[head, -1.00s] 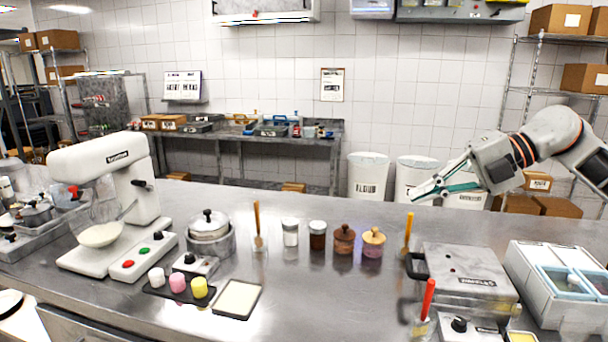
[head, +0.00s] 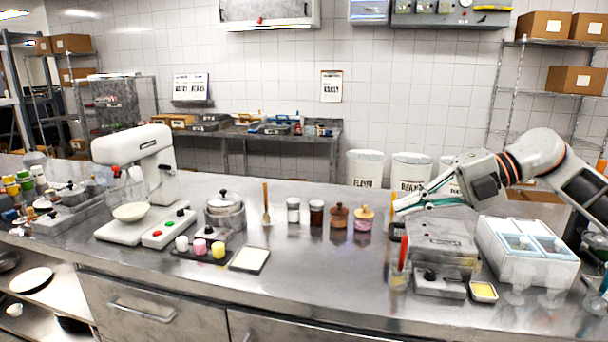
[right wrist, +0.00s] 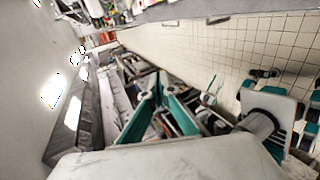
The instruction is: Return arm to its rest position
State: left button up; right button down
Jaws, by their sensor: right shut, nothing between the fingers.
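My right arm comes in from the right in the head view. Its gripper (head: 412,206), with green-lined fingers, is shut and empty. It points left, in front of the white bins and over the back of the grey press-like machine (head: 440,238). The same gripper shows in the right wrist view (right wrist: 160,88), its fingertips close together with nothing between them. My left gripper is not in view.
A white two-lid container (head: 525,250) stands at right, below my forearm. The counter's middle front is clear.

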jog(key=s+a+f+m+t+y, duration=0.2)
jog(key=a+f+m+t+y, duration=0.6)
jog(key=a+f, duration=0.5)
jog(key=s+d+f+m+t+h, duration=0.2)
jog(key=d+f+m+h, duration=0.1)
jog(key=f+m+h, duration=0.4)
jog(key=s+d+f+m+t+h, duration=0.2)
jog(key=s+d+f+m, duration=0.15)
jog(key=f, duration=0.55)
jog(key=s+d+f+m+t+h, duration=0.1)
jog(key=d+f+m+t+h, duration=0.1)
jog(key=f+m+h, duration=0.5)
jog(key=s+d+f+m+g+h, duration=0.1)
jog(key=s+d+f+m+g, duration=0.1)
jog(key=s+f, duration=0.6)
jog(key=s+d+f+m+g, duration=0.2)
jog(key=s+d+f+g, duration=0.1)
jog(key=s+f, duration=0.6)
jog(key=shift+f+h, duration=0.35)
jog(key=shift+h, duration=0.05)
jog(key=shift+a, duration=0.1)
